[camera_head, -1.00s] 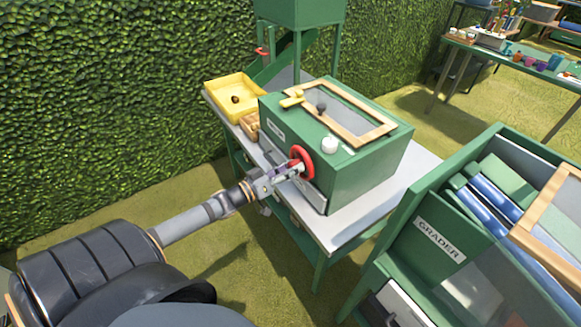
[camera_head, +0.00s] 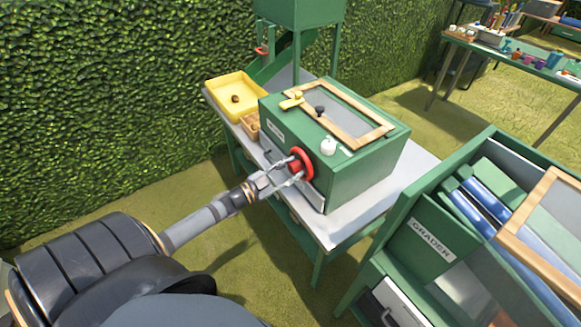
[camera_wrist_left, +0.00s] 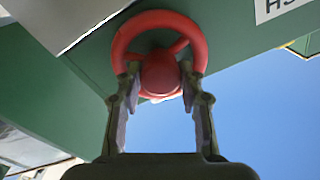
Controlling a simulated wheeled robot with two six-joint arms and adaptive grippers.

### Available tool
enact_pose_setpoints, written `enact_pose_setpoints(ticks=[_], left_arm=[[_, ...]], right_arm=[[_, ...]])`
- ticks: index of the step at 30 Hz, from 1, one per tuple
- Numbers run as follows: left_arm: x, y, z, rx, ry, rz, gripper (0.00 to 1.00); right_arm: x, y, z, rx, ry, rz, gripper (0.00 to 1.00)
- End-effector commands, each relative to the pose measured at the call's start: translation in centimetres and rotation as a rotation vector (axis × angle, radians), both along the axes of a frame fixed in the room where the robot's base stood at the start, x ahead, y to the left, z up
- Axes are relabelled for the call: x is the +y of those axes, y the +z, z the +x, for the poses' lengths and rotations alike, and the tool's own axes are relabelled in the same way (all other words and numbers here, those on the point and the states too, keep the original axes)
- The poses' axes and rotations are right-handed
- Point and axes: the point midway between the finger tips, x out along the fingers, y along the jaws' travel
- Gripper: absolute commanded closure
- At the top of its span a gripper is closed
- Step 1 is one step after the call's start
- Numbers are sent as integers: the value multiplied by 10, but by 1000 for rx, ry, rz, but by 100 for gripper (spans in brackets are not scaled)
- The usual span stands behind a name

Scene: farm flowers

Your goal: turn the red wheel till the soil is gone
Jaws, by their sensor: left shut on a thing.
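The red wheel (camera_head: 301,164) is on the front face of a green box machine (camera_head: 350,174). In the left wrist view the wheel (camera_wrist_left: 160,50) shows its round hub and spokes. My left gripper (camera_head: 294,172) is shut on the wheel, one finger on each side of the hub; the fingers also show in the wrist view (camera_wrist_left: 160,92). The wood-framed grey pane (camera_head: 350,109) on top shows no soil I can make out. The machine's inside is hidden. My right gripper is not in view.
A yellow tray (camera_head: 222,88) with a small brown lump (camera_head: 235,99) stands at the back left of the grey table (camera_head: 345,226). A second green machine (camera_head: 403,240) stands close on the right. A hedge (camera_head: 90,100) lies behind.

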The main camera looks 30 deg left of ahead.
Motion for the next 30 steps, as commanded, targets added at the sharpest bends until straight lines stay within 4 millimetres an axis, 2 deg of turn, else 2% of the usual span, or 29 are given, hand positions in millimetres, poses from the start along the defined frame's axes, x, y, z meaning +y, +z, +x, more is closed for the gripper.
enact_pose_setpoints(ticks=[12,30], left_arm=[[0,-1,-1,-148,1,365,93],[0,-3,-1,-365,0,889,93]], right_arm=[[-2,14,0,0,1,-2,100],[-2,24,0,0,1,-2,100]])
